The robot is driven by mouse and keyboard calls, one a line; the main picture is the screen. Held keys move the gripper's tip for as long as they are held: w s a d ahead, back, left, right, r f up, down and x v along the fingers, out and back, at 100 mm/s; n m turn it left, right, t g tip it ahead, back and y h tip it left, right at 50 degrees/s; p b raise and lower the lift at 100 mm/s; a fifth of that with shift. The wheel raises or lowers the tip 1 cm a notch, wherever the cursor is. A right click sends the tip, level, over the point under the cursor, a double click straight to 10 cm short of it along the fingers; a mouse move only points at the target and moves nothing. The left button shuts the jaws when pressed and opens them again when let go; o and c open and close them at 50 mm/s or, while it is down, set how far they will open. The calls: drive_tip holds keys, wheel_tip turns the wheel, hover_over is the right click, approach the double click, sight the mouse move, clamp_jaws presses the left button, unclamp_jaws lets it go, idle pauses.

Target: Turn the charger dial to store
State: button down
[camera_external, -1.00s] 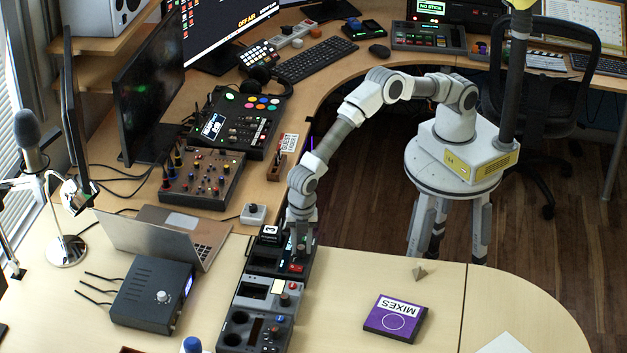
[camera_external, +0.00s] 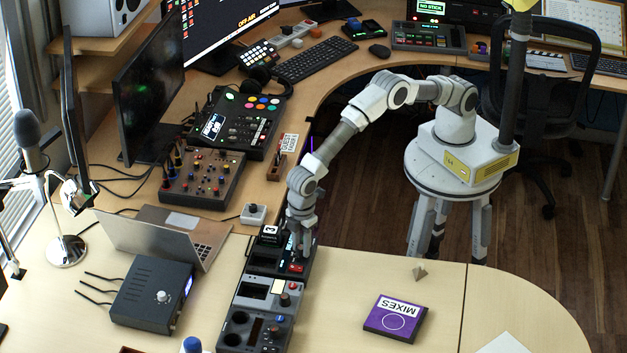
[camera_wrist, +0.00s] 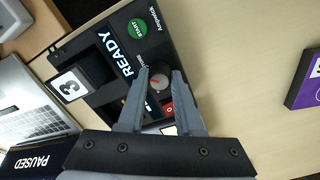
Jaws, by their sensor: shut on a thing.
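The charger (camera_wrist: 112,62) is a dark panel with a "READY" label, a green START button (camera_wrist: 138,28), a slot block marked 3 (camera_wrist: 70,87) and a round grey dial with a red mark (camera_wrist: 158,82). In the wrist view, my gripper (camera_wrist: 160,72) points down at the panel, its two fingers on either side of the dial and shut on it. In the external view, my gripper (camera_external: 301,248) reaches down onto the charger (camera_external: 268,258) at the far end of the row of devices. The dial is hidden there, and its setting cannot be read.
More panels (camera_external: 252,320) continue the row toward the front.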

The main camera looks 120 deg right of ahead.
drive_tip(key=shift+m, duration=0.3)
drive_tip(key=c, duration=0.6)
unclamp_jaws()
wheel_tip(320, 180, up, 18)
drive_tip(key=shift+a+f+p, duration=0.15)
drive_tip(key=shift+f+p, duration=0.1)
drive_tip(key=shift+p, duration=0.75)
